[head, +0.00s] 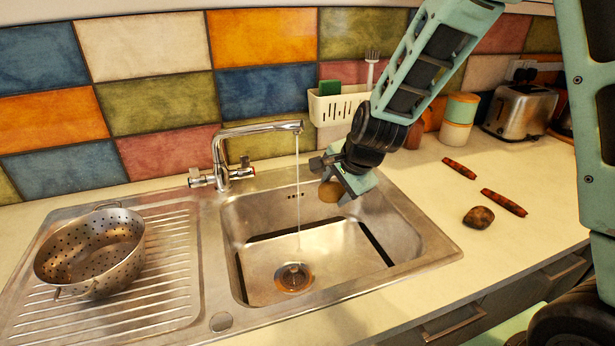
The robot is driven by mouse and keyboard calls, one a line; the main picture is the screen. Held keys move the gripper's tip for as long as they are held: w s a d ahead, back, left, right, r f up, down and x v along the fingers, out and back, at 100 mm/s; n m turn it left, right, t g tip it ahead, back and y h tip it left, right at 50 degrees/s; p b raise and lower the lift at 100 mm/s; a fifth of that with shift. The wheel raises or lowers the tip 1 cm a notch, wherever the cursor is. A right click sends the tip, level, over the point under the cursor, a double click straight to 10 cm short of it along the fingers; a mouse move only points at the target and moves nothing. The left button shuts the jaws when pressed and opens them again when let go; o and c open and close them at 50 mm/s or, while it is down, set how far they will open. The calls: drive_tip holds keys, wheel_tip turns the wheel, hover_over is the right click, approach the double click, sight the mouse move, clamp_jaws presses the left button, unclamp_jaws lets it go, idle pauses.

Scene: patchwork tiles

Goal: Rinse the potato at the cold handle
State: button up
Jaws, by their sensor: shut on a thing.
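My gripper (328,177) is shut on a brown potato (330,191). It holds the potato above the right back part of the sink basin (335,250), to the right of the water stream. A thin stream of water (298,185) runs from the chrome tap (255,130) down towards the drain (293,277). The potato is apart from the stream. The tap has a handle on each side: a left handle (200,180) and a right handle (243,167). I cannot clearly make out the handles' colour marks.
A metal colander (92,250) stands on the ridged drainboard at left. A white caddy (338,108) with a sponge and brush hangs on the tiles behind the sink. Another dark potato (479,217) and two reddish-brown carrots (503,202) lie on the right counter. A toaster (520,110) stands behind.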

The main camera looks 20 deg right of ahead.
sight(341, 194)
drive_tip(key=shift+s+d+r+p, duration=0.15)
drive_tip(key=shift+s+d+r, duration=0.05)
drive_tip(key=shift+s+r, duration=0.65)
drive_tip(key=shift+s+d+r+p, duration=0.2)
drive_tip(key=shift+s+r, duration=0.45)
drive_tip(key=shift+s, duration=0.3)
